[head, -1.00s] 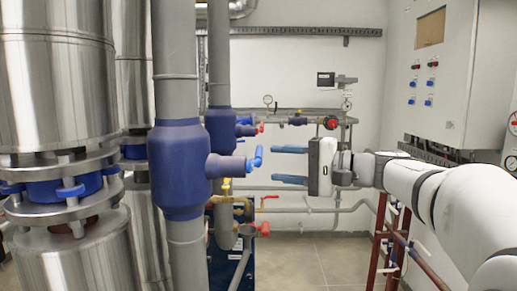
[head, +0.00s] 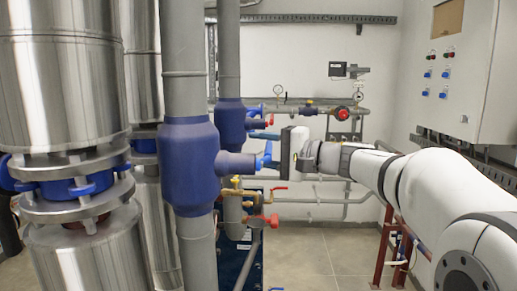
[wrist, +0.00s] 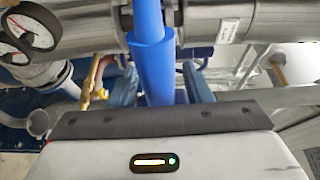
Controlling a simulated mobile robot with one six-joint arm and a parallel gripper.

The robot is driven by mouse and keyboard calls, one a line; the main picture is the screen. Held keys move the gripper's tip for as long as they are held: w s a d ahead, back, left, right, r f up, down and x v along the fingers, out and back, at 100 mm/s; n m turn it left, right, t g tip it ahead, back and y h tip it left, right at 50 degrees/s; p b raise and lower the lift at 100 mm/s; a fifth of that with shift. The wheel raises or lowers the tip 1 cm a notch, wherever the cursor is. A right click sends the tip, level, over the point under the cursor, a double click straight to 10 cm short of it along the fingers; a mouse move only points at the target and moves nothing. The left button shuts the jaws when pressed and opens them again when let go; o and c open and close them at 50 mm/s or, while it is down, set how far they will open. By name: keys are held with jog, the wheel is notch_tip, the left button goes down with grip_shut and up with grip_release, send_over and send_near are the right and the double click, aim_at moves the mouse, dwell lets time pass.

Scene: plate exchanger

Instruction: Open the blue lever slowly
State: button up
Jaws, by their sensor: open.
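The blue lever (head: 266,155) sticks out from the right side of the large blue valve body (head: 190,165) on a grey vertical pipe. In the wrist view the lever (wrist: 152,65) runs between the two blue fingers of my gripper (wrist: 160,88). In the head view my gripper (head: 268,151) reaches in from the right, its white palm close to the lever. One finger shows above the lever; the lower one is hard to separate from the lever. The jaws are open, with a gap visible on the lever's right side in the wrist view.
A second blue valve (head: 231,122) stands behind on another pipe. Brass fittings with a red handle (head: 266,222) sit below the lever. Shiny steel cylinders (head: 70,75) stand at the left. A control cabinet (head: 462,75) hangs at the right. Two gauges (wrist: 33,30) show in the wrist view.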

jog(key=shift+c, duration=0.4)
grip_shut()
jog(key=shift+n+b, duration=0.3)
jog(key=shift+b, duration=0.85)
jog(key=shift+s+r+n+y+b, duration=0.1)
jog(key=shift+r+n+y+b, duration=0.3)
jog(key=shift+r+n+b, duration=0.85)
jog(key=shift+f+m+b, duration=0.25)
jog(key=shift+m+b, duration=0.15)
jog(key=shift+m, duration=0.25)
